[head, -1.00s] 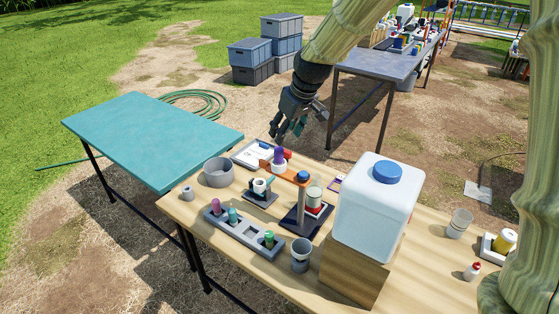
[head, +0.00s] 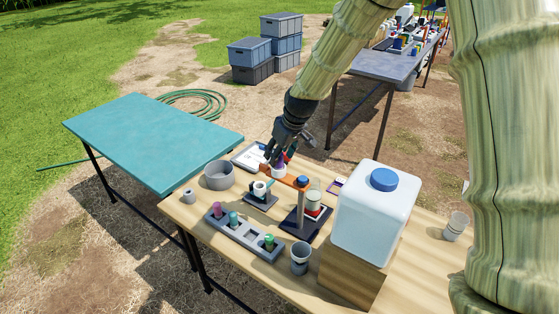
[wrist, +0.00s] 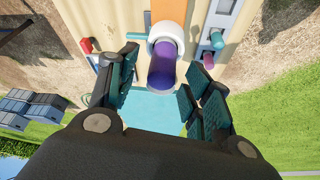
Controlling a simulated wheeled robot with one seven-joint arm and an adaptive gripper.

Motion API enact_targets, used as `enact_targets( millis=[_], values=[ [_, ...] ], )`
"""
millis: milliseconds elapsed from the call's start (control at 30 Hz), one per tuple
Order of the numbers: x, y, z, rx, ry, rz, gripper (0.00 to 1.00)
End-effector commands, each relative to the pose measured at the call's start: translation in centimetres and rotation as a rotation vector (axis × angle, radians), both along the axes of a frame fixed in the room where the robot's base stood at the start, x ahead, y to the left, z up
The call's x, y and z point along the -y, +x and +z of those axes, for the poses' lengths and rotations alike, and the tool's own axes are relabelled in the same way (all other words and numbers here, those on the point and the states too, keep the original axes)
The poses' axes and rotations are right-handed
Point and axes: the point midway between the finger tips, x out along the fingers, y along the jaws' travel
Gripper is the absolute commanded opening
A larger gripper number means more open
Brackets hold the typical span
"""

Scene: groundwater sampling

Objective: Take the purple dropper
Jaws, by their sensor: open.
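The purple dropper (wrist: 162,72) stands in a white ring-like holder (wrist: 166,36) at the end of an orange arm (wrist: 169,9). In the wrist view its purple end points towards me, between the spread fingers of my gripper (wrist: 162,88). The fingers are open on both sides of it, with gaps showing, and do not grip it. In the head view my gripper (head: 277,157) is just above the orange arm (head: 294,181) and hides most of the dropper.
The teal table (head: 150,140) at left is bare.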

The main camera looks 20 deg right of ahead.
Motion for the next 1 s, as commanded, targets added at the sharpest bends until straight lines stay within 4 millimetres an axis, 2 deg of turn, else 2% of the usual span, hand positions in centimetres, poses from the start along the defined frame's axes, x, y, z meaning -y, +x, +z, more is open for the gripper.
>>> enact_targets(
  millis=[367,467,600,1000],
  values=[
    [-0.16,0.30,-0.67,0.001,0.000,0.001,0.50],
    [-0.15,0.29,-0.66,0.001,0.000,0.001,0.35],
    [-0.14,0.28,-0.67,0.001,0.000,0.000,0.10],
    [-0.12,0.30,-0.38,0.001,0.000,0.000,0.08]
  ],
)
